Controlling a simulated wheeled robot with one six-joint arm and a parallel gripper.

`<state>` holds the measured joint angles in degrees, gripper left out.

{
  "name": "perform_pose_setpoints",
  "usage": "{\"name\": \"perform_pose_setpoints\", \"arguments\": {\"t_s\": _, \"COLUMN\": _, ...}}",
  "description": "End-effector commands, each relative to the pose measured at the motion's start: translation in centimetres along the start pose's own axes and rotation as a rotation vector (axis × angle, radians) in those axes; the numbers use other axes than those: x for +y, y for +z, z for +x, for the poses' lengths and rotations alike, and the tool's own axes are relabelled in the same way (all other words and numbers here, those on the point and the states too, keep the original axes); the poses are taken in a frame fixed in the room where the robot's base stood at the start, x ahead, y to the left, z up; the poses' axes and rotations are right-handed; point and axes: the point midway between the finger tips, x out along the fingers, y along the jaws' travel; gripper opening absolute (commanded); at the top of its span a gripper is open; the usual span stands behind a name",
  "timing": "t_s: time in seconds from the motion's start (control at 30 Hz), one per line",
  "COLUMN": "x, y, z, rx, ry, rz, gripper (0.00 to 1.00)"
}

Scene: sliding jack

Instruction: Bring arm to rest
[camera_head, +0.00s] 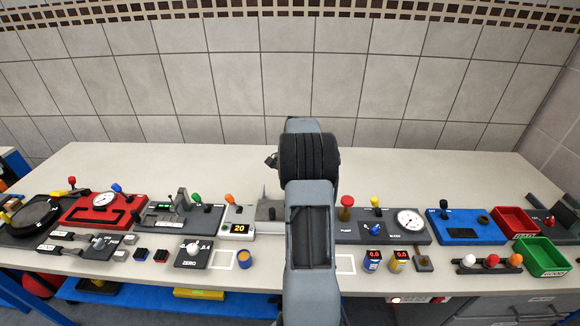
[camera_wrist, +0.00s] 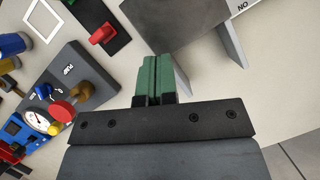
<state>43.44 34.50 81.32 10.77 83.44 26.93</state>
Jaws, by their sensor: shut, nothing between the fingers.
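My gripper (camera_wrist: 158,78) shows in the wrist view with its two green fingers shut together and nothing between them. It hangs above the pale bench top (camera_wrist: 235,85), between the pump panel and a grey plate-like fixture (camera_wrist: 180,30). In the head view my grey and black arm stands upright in the middle of the picture, over the bench (camera_head: 400,170). The gripper's fingers are hidden there behind the arm.
The grey pump panel (camera_head: 388,238), with knobs and a gauge, lies right of my arm. A panel showing 20 (camera_head: 240,228) lies left. Further panels, red bin (camera_head: 515,224) and green bin (camera_head: 541,258) line the bench front. The back of the bench is clear before a tiled wall.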

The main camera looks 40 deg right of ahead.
Motion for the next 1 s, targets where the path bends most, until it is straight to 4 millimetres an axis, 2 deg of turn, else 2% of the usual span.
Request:
{"name": "perform_pose_setpoints", "arguments": {"t_s": 0.1, "x": -0.1, "y": 0.0, "z": -2.1, "rx": 0.002, "ry": -0.001, "rz": -0.002, "gripper": 0.00}}
{"name": "perform_pose_setpoints", "arguments": {"t_s": 0.3, "x": -0.1, "y": 0.0, "z": -4.7, "rx": 0.001, "ry": -0.001, "rz": -0.001, "gripper": 0.00}}
{"name": "perform_pose_setpoints", "arguments": {"t_s": 0.53, "x": 0.0, "y": 0.1, "z": -5.9, "rx": -0.001, "ry": 0.000, "rz": 0.000, "gripper": 0.00}}
{"name": "perform_pose_setpoints", "arguments": {"t_s": 0.77, "x": -0.2, "y": -0.4, "z": -6.0, "rx": 0.023, "ry": -0.010, "rz": -0.037, "gripper": 0.00}}
{"name": "perform_pose_setpoints", "arguments": {"t_s": 0.8, "x": -0.3, "y": -0.8, "z": -5.6, "rx": 0.043, "ry": -0.015, "rz": -0.060, "gripper": 0.00}}
{"name": "perform_pose_setpoints", "arguments": {"t_s": 0.9, "x": 0.4, "y": -1.4, "z": -2.9, "rx": 0.064, "ry": 0.000, "rz": -0.121, "gripper": 0.00}}
{"name": "perform_pose_setpoints", "arguments": {"t_s": 0.97, "x": 0.7, "y": -0.5, "z": -2.0, "rx": 0.094, "ry": 0.008, "rz": -0.173, "gripper": 0.00}}
{"name": "perform_pose_setpoints", "arguments": {"t_s": 1.0, "x": 0.6, "y": 0.6, "z": -1.6, "rx": 0.121, "ry": 0.016, "rz": -0.221, "gripper": 0.00}}
